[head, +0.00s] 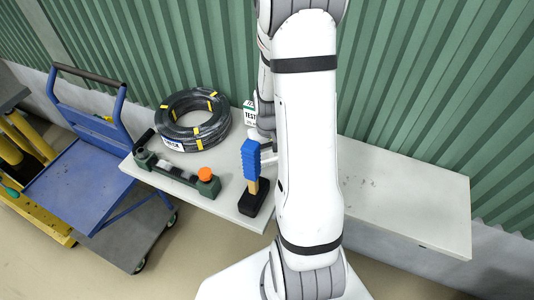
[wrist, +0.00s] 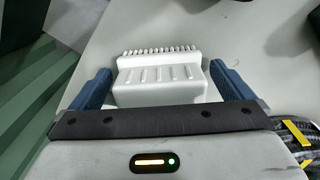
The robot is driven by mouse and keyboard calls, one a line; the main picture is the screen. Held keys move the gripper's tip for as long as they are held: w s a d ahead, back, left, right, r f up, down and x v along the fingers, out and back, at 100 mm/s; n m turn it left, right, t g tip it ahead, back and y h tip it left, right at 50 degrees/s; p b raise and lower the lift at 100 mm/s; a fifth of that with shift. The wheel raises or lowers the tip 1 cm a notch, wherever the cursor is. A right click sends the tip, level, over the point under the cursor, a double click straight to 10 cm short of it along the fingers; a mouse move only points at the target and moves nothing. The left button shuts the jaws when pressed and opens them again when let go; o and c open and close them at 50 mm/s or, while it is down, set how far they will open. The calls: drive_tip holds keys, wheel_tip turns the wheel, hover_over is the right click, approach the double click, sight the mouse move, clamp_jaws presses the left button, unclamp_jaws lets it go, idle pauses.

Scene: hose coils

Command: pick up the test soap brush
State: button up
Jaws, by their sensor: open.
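The test soap brush looks to be the white item (head: 250,113) with a "TEST" label, at the back of the grey table, partly covered by my arm in the head view. In the wrist view a white ribbed body (wrist: 160,75) with a row of small teeth along its far edge, which seems to be the same item, lies between my fingers. My gripper (wrist: 161,67) is open, with one blue finger on each side of that body, very close to it. I cannot tell whether they touch. In the head view the fingers are hidden.
A black hose coil (head: 193,119) with yellow bands lies to the left. A blue-gripped mallet-like tool (head: 250,160) stands near the front edge, beside a green device with an orange knob (head: 208,173). A green ribbed wall is behind. The table's right part (head: 405,200) is clear.

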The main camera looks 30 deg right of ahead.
drive_tip(key=shift+f, duration=0.1)
drive_tip(key=c, duration=1.1)
wheel_tip(320, 180, up, 18)
drive_tip(key=shift+s+r+b, duration=0.1)
drive_tip(key=shift+b, duration=0.6)
drive_tip(key=o, duration=0.5)
drive_tip(key=c, duration=0.3)
